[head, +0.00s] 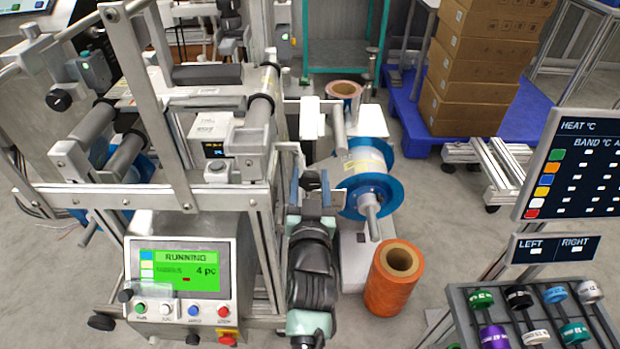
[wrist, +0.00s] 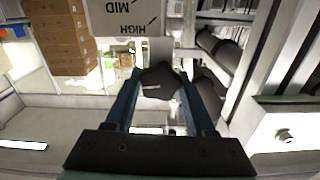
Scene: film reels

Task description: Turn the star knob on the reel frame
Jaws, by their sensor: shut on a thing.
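A black star knob (wrist: 160,83) sits between the two blue fingers of my gripper (wrist: 160,100) in the wrist view, with a small pale line on its face. The fingers are shut on it from both sides. In the head view my gripper (head: 311,190) is at the right end of the grey reel frame (head: 160,197), left of the blue-flanged reel (head: 366,180). A dark bit of the knob shows between the fingers there; the rest is hidden.
A control box (head: 187,270) reading RUNNING stands left of my arm. An orange roll (head: 394,278) stands on the floor to the right. Cartons (head: 475,60) are stacked behind.

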